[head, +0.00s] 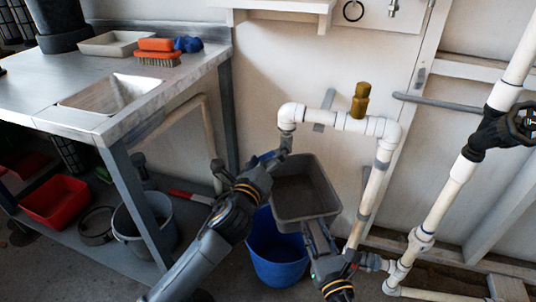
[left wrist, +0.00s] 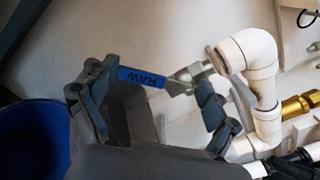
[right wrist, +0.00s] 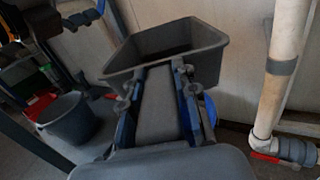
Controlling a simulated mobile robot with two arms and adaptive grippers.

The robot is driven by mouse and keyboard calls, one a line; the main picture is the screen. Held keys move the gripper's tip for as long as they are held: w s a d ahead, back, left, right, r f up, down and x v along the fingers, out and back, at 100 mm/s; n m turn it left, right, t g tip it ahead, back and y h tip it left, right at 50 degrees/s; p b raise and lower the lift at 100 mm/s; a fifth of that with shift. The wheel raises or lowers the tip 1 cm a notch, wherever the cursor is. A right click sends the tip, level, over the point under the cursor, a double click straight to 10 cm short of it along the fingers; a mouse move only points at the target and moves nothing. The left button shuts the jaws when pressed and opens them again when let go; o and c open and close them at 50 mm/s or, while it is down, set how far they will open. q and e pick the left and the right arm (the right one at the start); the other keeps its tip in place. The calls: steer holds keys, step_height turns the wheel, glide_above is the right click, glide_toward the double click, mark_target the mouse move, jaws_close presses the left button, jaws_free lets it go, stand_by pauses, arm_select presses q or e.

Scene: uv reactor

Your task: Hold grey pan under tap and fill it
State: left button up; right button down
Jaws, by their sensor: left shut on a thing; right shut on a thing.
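The grey pan (head: 308,190) is held up below the tap outlet at the end of the white pipe, seemingly level. My right gripper (head: 318,236) is shut on its near side; in the right wrist view the pan (right wrist: 205,40) lies just beyond the fingers (right wrist: 158,88). The tap (left wrist: 190,78) has a blue lever (left wrist: 142,77) marked "RAW". My left gripper (head: 266,163) is shut on the lever; its fingers (left wrist: 152,92) stand on either side of it. No water stream is clearly visible. The pan's inside is dark, so I cannot tell its contents.
A blue bucket (head: 276,262) stands on the floor under the pan. White pipework (head: 376,180) with a brass fitting (head: 360,100) is close on the right. A steel sink bench (head: 90,118) is on the left, with a grey bucket (head: 143,225) beneath it.

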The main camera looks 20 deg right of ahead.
arm_select(q)
steer(key=o, duration=1.5)
steer(key=shift+c, duration=0.2)
steer(key=v, duration=1.2)
